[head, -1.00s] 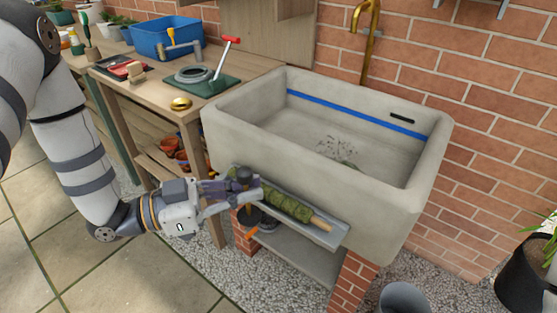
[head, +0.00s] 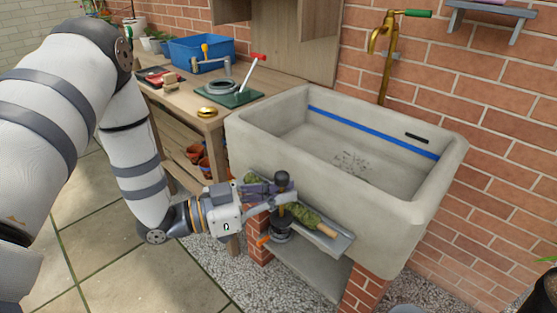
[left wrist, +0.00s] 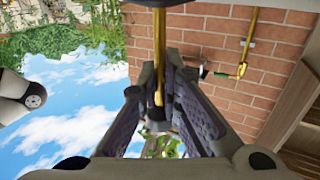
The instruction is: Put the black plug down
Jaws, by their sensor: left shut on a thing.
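My left gripper (head: 278,196) is shut on the black plug (head: 282,178), holding it upright in front of the stone sink (head: 240,150). The plug's dark knob stands above the fingers and its dark lower part shows below them. In the left wrist view, a brass-coloured stem (left wrist: 159,50) runs between the two fingers (left wrist: 158,100), with a dark end. A narrow grey ledge (head: 340,243) on the sink's front lies just behind the plug. I cannot tell whether the plug touches it. My right gripper is not in view.
A green rolled thing (head: 303,215) lies on the ledge. The wooden bench (head: 190,112) at left holds a blue bin (head: 200,52) and a green mat (head: 235,98). The sink basin is mostly clear.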

